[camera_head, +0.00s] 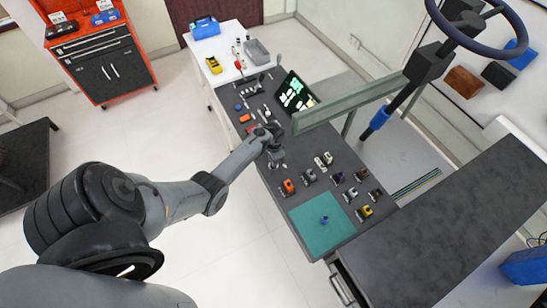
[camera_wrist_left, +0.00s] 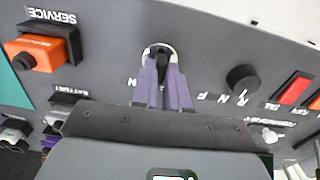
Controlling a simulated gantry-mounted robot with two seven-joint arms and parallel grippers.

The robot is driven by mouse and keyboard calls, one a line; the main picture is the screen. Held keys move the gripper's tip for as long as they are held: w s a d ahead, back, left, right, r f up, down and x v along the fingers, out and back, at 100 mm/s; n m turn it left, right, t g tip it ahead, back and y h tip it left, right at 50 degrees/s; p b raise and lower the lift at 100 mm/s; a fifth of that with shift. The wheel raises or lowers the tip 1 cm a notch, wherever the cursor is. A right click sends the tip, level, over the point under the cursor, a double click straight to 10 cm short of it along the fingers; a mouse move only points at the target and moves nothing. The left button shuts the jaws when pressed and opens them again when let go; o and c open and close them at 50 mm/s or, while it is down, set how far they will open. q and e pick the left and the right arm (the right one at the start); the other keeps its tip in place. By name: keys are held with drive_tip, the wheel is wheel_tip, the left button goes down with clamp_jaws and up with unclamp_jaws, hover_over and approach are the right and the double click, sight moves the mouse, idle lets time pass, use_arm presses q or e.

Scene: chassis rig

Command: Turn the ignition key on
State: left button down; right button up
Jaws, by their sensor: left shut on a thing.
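My left gripper (camera_head: 277,158) is over the dark control panel (camera_head: 297,216), its arm coming in from the lower left. In the left wrist view, its two purple fingers (camera_wrist_left: 161,68) are shut on the black ignition key (camera_wrist_left: 160,62). The key stands in a round, silver-rimmed switch (camera_wrist_left: 151,49) on the panel. The fingers cover the key's sides, so its turned angle is hard to tell. In the head view the gripper hides the key. My right gripper does not show.
In the left wrist view, an orange block (camera_wrist_left: 45,50) by the SERVICE label is left of the key. A black knob (camera_wrist_left: 242,80) by R N F is to the right. A lit screen (camera_head: 294,93) and steering wheel (camera_head: 478,28) stand beyond the panel.

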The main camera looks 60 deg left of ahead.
use_arm(q)
drive_tip(key=m, duration=0.2)
drive_tip(key=shift+a+r+m+p, duration=0.1)
drive_tip(key=shift+m+p, duration=0.3)
drive_tip(key=shift+m, duration=1.7)
drive_tip(key=shift+p, duration=0.3)
drive_tip(key=c, duration=1.1)
unclamp_jaws()
drive_tip(key=shift+c, duration=0.2)
